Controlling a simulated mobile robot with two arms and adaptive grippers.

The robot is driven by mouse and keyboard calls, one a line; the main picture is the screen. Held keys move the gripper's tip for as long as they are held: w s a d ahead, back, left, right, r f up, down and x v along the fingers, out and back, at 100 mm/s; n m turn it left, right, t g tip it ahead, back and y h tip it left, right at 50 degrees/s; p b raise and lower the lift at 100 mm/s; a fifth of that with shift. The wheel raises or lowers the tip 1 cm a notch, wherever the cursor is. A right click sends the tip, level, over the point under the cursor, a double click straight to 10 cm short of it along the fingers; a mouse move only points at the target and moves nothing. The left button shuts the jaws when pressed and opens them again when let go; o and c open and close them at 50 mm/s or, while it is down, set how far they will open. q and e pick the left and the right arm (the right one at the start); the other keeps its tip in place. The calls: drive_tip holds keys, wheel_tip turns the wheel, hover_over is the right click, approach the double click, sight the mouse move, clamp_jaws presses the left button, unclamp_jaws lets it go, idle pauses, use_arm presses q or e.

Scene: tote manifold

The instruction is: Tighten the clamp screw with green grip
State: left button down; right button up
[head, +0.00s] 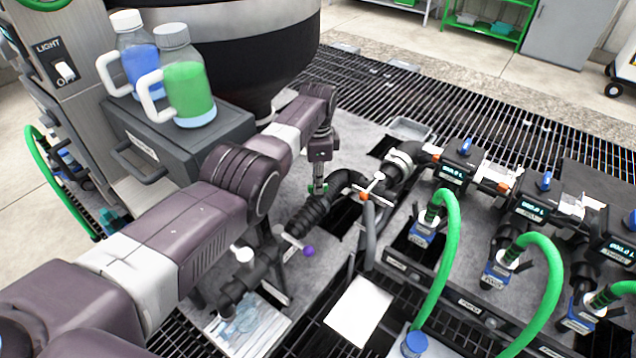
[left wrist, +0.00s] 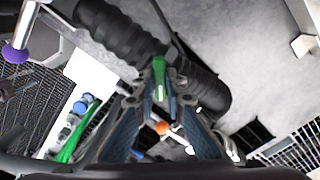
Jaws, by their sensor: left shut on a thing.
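The clamp screw's green grip (head: 312,190) shows as a small green piece at the tips of my left gripper (head: 319,186), beside the black ribbed hose (head: 312,212). In the left wrist view the green grip (left wrist: 159,70) lies between the two converging fingertips (left wrist: 159,90). My left gripper is shut on it. The rest of that screw is mostly hidden by the gripper and hose. My right gripper is in neither view.
A purple-ended clamp screw (head: 309,251) is in front of the hose. An orange-ended clamp (head: 366,196) stands close to the right. Valves with green hoses (head: 447,245) fill the right side. Bottles (head: 188,90) stand on a grey box (head: 180,150) at the left.

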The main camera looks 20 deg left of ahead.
use_arm(q)
drive_tip(key=m, duration=0.4)
drive_tip(key=shift+w+r+m, duration=0.1)
drive_tip(key=shift+m, duration=0.2)
drive_tip(key=m, duration=0.4)
idle(0.5)
drive_tip(key=c, duration=2)
unclamp_jaws()
wheel_tip(320, 180, up, 12)
